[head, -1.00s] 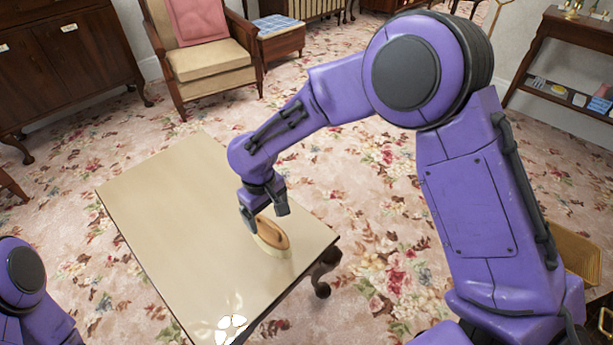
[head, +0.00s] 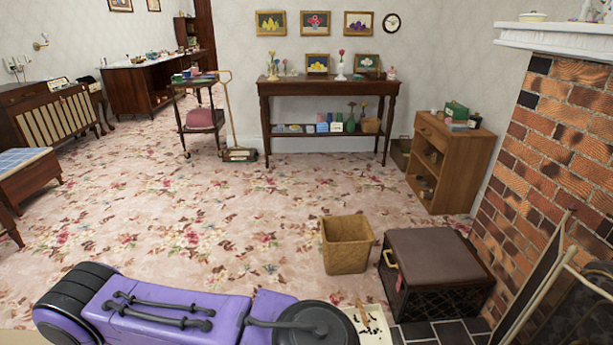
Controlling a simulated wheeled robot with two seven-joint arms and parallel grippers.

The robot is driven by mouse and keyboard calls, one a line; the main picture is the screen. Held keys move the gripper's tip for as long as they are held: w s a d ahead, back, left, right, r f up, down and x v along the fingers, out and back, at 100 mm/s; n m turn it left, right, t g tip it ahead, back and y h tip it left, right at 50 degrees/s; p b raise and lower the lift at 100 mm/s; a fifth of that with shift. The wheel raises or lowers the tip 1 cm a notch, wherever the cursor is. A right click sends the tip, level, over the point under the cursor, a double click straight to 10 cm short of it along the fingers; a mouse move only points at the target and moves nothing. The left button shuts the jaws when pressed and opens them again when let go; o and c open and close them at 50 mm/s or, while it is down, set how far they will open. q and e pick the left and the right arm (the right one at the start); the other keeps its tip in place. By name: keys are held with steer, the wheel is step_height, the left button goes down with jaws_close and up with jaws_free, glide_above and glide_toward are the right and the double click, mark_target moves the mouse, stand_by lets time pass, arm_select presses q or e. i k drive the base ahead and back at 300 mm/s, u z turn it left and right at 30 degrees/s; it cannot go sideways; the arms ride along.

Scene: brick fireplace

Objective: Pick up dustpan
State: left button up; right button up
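A flat cream piece with dark specks and a thin wooden handle (head: 372,326) lies on the floor by the hearth at the bottom edge. It looks like the dustpan, but it is partly hidden behind my purple arm and cut off by the frame, so I cannot be sure. A long-handled floor tool with a box-shaped head (head: 240,154) stands upright by the far wall. One of my purple arms crosses the bottom left to middle. Neither gripper shows in the head view.
A wicker basket (head: 346,246) and a brown-topped box stool (head: 438,264) stand near the brick fireplace (head: 560,150). A folding fire screen (head: 540,285) is at the right. A wooden shelf cabinet (head: 450,165) stands behind. The flowered carpet is clear at middle left.

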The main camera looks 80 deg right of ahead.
mark_target(361, 312)
steer(key=u, duration=0.05)
steer(key=k, duration=0.1)
steer(key=z, duration=3.3)
